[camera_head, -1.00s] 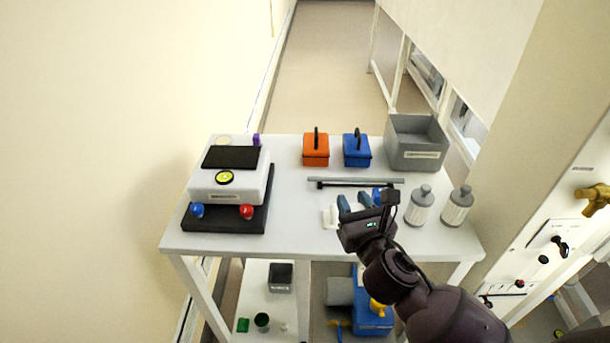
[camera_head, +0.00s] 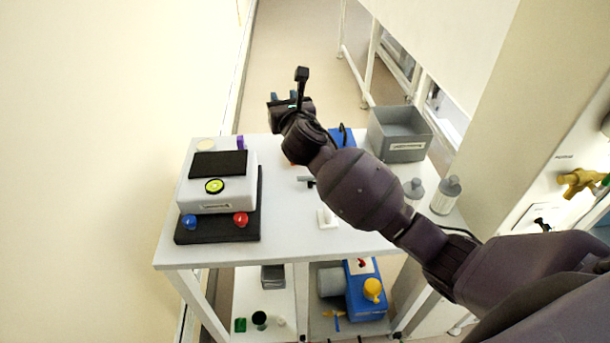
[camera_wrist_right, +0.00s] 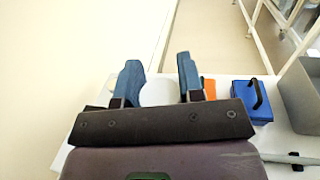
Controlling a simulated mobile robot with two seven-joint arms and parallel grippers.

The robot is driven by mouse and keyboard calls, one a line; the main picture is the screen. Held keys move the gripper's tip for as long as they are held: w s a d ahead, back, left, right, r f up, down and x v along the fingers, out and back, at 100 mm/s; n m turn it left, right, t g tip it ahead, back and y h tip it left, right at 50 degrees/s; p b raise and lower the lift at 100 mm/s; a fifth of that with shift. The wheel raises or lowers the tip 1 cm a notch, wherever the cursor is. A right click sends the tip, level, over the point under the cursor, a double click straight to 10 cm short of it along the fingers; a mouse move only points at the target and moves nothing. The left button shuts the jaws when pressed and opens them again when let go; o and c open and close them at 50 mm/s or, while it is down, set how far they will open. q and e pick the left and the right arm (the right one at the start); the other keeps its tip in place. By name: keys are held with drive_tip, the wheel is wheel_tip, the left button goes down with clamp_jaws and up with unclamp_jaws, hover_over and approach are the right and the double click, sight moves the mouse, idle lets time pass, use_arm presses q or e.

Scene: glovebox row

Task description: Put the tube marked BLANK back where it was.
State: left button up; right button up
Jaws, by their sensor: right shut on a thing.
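My right gripper (camera_head: 283,97) is above the back edge of the white table, its arm reaching across from the right. In the right wrist view its two blue fingers (camera_wrist_right: 158,68) stand apart, with a pale rounded thing (camera_wrist_right: 158,92) between them. I cannot make out its shape well, and no BLANK mark can be read. No tube can be told for certain in either view. A small purple thing (camera_head: 240,142) stands behind the white box device on the table. My left gripper is not in view.
On the white table (camera_head: 285,235) stand a white box device (camera_head: 190,199) on a black base, a grey bin (camera_head: 402,151) and two grey-capped bottles, one at the right edge (camera_head: 446,195). A blue box (camera_wrist_right: 252,104) shows in the wrist view. My arm hides the table's middle.

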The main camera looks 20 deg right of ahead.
drive_tip(key=shift+f+b, duration=2.75)
drive_tip(key=shift+f, duration=7.05)
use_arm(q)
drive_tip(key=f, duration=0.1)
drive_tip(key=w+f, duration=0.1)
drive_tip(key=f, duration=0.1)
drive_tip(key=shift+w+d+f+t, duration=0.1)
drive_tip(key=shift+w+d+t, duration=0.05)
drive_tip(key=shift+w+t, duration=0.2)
use_arm(e)
drive_tip(key=shift+f, duration=0.1)
drive_tip(key=o, duration=1)
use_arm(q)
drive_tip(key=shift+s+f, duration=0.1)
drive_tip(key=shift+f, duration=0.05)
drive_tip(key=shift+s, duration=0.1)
